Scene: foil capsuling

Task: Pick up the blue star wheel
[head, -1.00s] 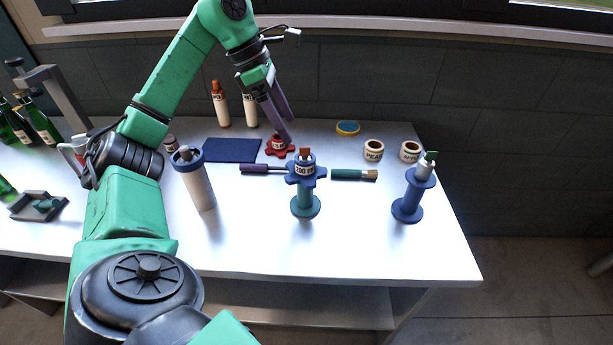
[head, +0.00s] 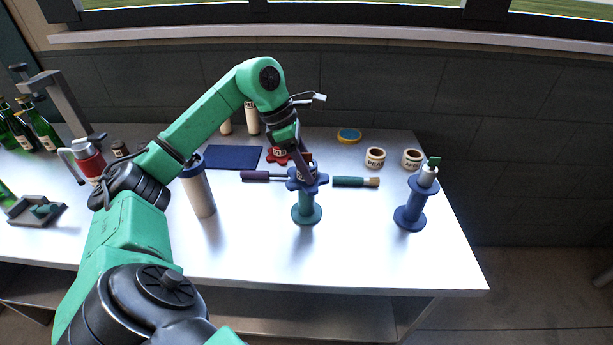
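The blue star wheel (head: 294,184) sits level on top of a teal spool-shaped stand (head: 307,212) near the middle of the table. A brown piece (head: 307,158) rises from its centre. My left gripper (head: 302,172) comes down from above and behind, with its dark purple fingers at the wheel's upper side. The fingers cover part of the wheel and its label. I cannot tell whether they touch it or how far apart they are. My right gripper is not in view.
A red star wheel (head: 276,156) lies just behind, beside a dark blue mat (head: 232,157). Two handled tools, one purple (head: 256,175) and one a teal brush (head: 350,182), flank the stand.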

